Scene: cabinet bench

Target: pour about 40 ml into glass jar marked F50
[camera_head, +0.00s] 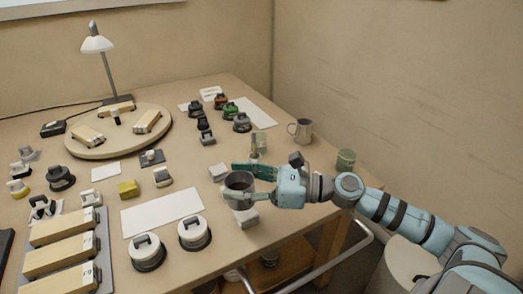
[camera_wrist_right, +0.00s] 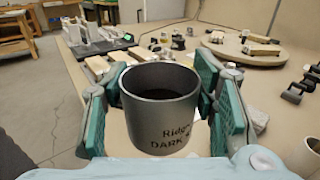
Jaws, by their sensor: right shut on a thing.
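My right gripper (camera_head: 256,184) is shut on a dark grey metal cup (camera_head: 239,184), held upright near the front right of the bench. In the right wrist view the cup (camera_wrist_right: 160,108) sits between the green finger pads and bears the letters "Ridge" and "DARK"; its inside looks dark and the contents cannot be told. A clear glass jar (camera_head: 259,141) stands just behind the gripper, and a greenish jar (camera_head: 346,159) stands at the bench's right edge. No F50 mark is readable on either. My left gripper is not in view.
A metal pitcher (camera_head: 301,131) stands behind my right wrist. A round wooden turntable (camera_head: 97,148), a lamp (camera_head: 96,44), several dark-based stamp-like pieces and a tray of wooden blocks (camera_head: 103,240) fill the left. A white sheet (camera_head: 162,213) lies clear in the middle.

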